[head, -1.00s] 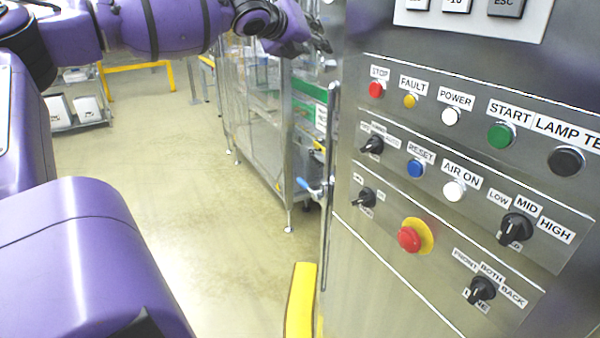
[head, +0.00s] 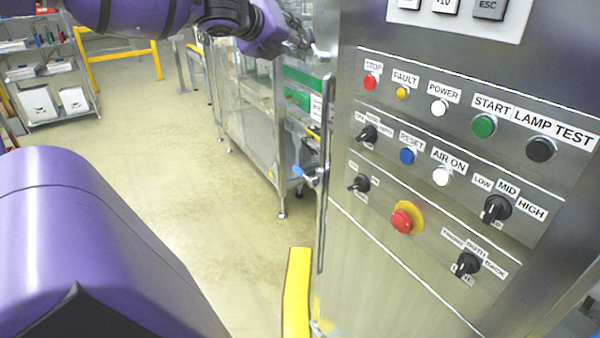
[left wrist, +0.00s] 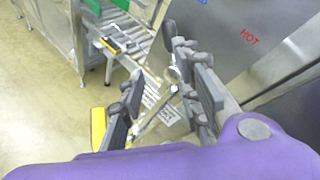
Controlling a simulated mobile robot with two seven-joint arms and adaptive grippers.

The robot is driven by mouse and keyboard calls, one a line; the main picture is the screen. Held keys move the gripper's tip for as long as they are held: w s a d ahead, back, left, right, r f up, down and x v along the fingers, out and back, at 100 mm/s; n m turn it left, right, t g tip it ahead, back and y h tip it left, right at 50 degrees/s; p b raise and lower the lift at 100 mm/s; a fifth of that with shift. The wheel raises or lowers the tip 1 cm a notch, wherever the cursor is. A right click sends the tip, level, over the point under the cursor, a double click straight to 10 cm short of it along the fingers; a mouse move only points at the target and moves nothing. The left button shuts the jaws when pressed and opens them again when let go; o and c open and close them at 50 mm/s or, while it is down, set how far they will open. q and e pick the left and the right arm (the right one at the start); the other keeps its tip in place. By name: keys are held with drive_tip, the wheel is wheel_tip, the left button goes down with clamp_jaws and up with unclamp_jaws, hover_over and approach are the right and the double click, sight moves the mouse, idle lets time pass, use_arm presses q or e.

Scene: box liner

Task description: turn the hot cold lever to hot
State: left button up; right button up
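A red HOT label (left wrist: 249,37) is on a grey metal panel at the upper right of the left wrist view. A shiny metal bar (left wrist: 155,112) shows between my left gripper's fingers; I cannot tell for sure that it is the hot cold lever, or whether the fingers touch it. My left gripper (left wrist: 163,102) has its two dark fingers spread apart. In the head view my left gripper (head: 300,38) is at the top, beside the control cabinet's left edge, partly hidden behind it. My right gripper is not in view.
The steel control cabinet (head: 400,275) with buttons and knobs fills the right. A blue-handled valve (head: 303,173) is at its left edge. A yellow guard (head: 297,290) stands below. A conveyor frame (head: 245,110) is behind. Open floor (head: 195,190) lies to the left.

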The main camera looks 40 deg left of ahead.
use_arm(q)
drive_tip(key=s+d+f+n+g, duration=0.1)
drive_tip(key=s+d+f, duration=0.1)
drive_tip(key=f, duration=0.9)
drive_tip(key=s+d+f+n+g+h, duration=0.1)
drive_tip(key=s+d+f+n+g, duration=0.1)
drive_tip(key=f, duration=0.9)
drive_tip(key=s+d+f+n+g, duration=0.1)
drive_tip(key=d+f, duration=0.3)
drive_tip(key=f, duration=0.7)
drive_tip(key=shift+s+f+n+h, duration=0.25)
drive_tip(key=shift+s+n+h, duration=0.15)
drive_tip(key=shift+s+n, duration=0.1)
drive_tip(key=shift+a, duration=0.1)
